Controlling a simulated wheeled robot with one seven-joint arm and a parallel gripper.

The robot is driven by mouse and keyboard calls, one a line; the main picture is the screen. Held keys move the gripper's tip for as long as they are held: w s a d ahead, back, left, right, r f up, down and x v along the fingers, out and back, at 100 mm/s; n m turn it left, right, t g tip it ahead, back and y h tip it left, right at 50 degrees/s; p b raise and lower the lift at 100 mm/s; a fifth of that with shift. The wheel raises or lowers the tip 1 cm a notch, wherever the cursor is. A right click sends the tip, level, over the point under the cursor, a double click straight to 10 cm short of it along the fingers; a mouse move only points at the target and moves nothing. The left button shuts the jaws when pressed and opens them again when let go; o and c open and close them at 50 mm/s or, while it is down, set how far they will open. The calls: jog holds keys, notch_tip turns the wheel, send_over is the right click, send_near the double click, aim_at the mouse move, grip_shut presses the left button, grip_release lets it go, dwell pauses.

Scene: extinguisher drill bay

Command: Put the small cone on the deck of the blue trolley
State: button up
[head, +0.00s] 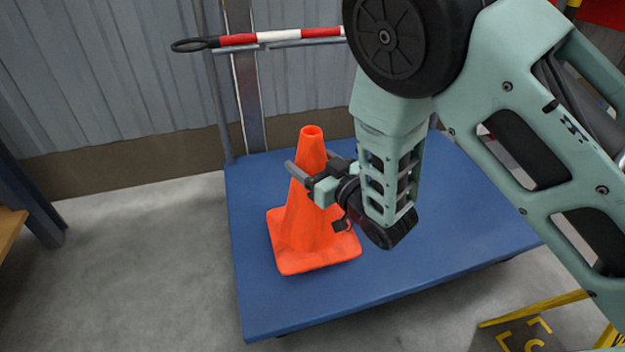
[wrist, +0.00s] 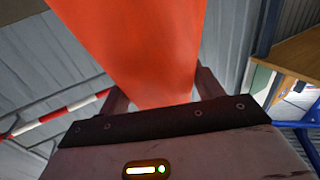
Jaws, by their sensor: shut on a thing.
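The small orange cone (head: 300,225) is upright over the left part of the blue trolley's deck (head: 440,235). Its square base looks to be on or just above the deck; I cannot tell whether it touches. My gripper (head: 309,172) comes from the right and is shut on the cone's upper body, below the tip. In the wrist view the cone (wrist: 140,45) fills the space between my two fingers (wrist: 160,92), and its base is out of that view.
A red and white striped pole (head: 280,37) with a black loop runs across the back, above the trolley. A corrugated wall (head: 100,80) stands behind. Yellow bars (head: 535,307) are at the lower right. A wooden surface (head: 10,228) is at the left edge. The floor left of the trolley is clear.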

notch_tip(320, 180, down, 3)
jog(key=shift+f+b, duration=0.1)
jog(key=shift+b, duration=0.7)
jog(key=o, duration=1.7)
